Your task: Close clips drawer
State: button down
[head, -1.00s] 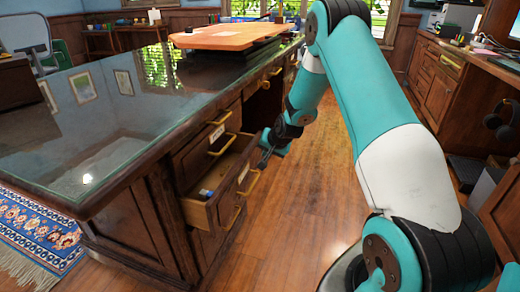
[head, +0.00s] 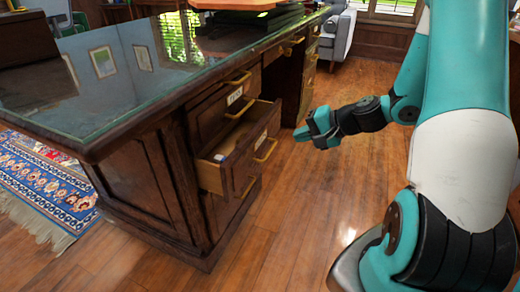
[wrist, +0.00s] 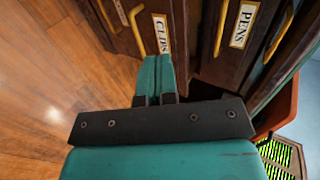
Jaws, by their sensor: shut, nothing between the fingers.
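The clips drawer (head: 240,172) stands pulled out of the dark wood desk, below the closed pens drawer (head: 213,105). Its inside shows in the head view, with a small white and blue item (head: 220,157) near the front left. In the wrist view its front carries a CLIPS label (wrist: 161,34) and a brass handle (wrist: 137,30). My gripper (head: 306,135) is shut and empty, to the right of the drawer front and apart from it in the head view. In the wrist view the shut fingers (wrist: 158,76) point towards the CLIPS label; the exact gap is unclear.
The glass-topped desk (head: 110,95) overhangs the drawers. A lower drawer (head: 236,203) is closed. Open wood floor (head: 300,200) lies in front of the drawers. A grey armchair (head: 341,35) stands at the back, and a patterned rug (head: 50,185) lies at the left.

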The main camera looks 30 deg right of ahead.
jog(key=b, duration=0.4)
send_near(250, 141)
notch_tip(250, 141, down, 4)
jog(key=shift+y, duration=0.3)
jog(key=w+a, duration=0.1)
jog(key=w, duration=0.1)
jog(key=w+a, duration=0.1)
jog(key=w, duration=0.1)
jog(key=shift+a+b, duration=0.35)
jog(key=shift+w+a+r, duration=0.15)
jog(key=shift+w+a, duration=0.15)
jog(key=shift+w, duration=0.15)
